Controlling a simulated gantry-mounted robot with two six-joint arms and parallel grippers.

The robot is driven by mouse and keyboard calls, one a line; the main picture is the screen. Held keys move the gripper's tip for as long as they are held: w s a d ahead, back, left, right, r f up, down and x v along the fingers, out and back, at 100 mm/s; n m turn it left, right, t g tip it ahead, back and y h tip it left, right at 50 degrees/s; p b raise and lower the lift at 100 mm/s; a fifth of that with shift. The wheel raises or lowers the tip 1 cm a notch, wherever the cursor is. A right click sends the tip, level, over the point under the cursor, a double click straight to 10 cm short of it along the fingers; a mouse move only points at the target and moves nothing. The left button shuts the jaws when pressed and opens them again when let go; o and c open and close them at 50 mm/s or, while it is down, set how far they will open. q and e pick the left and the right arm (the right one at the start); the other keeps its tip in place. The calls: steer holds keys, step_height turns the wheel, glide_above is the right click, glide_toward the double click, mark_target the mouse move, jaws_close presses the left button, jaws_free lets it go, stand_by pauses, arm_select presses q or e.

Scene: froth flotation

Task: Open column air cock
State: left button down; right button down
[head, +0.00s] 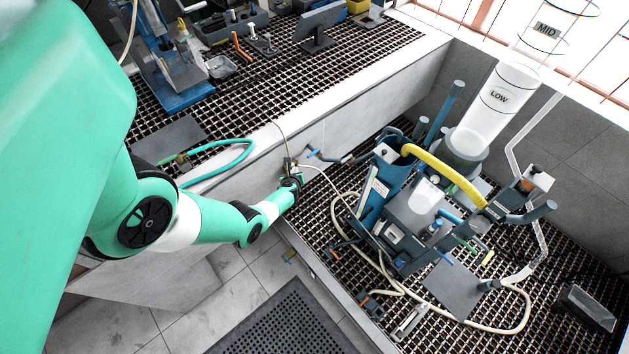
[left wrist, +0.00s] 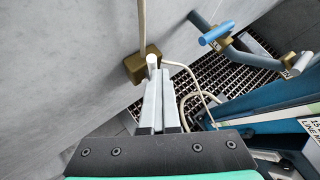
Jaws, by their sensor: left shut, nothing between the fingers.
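My left gripper (head: 291,178) is shut and empty beside the pale wall. In the left wrist view its closed fingers (left wrist: 160,90) point at a brass valve body (left wrist: 136,69) with a short white handle (left wrist: 152,61). The fingertips are at or just below that handle; I cannot tell whether they touch. The brass valve also shows in the head view, largely hidden by the gripper. A blue-handled brass valve (left wrist: 216,33) sits on a pipe to the right. Neither is readably labelled as the column air cock. My right gripper is out of view.
A clear column marked LOW (head: 499,97) stands at the back right. A blue machine with a yellow hose (head: 445,172) stands on the grating to the right. A cream hose (head: 513,330) loops over the grating. A raised bench holds a blue stand (head: 184,99).

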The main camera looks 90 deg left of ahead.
arm_select(q)
steer(key=shift+w+a+r, duration=0.1)
steer(key=shift+a+r, duration=0.05)
stand_by(0.4)
steer(key=shift+r+p, duration=0.85)
steer(key=w+p+v, duration=0.1)
steer(key=p+v, duration=0.6)
steer(key=v, duration=0.6)
steer(key=shift+w+d+f, duration=0.2)
steer(key=shift+d+f, duration=0.15)
steer(key=shift+f, duration=0.1)
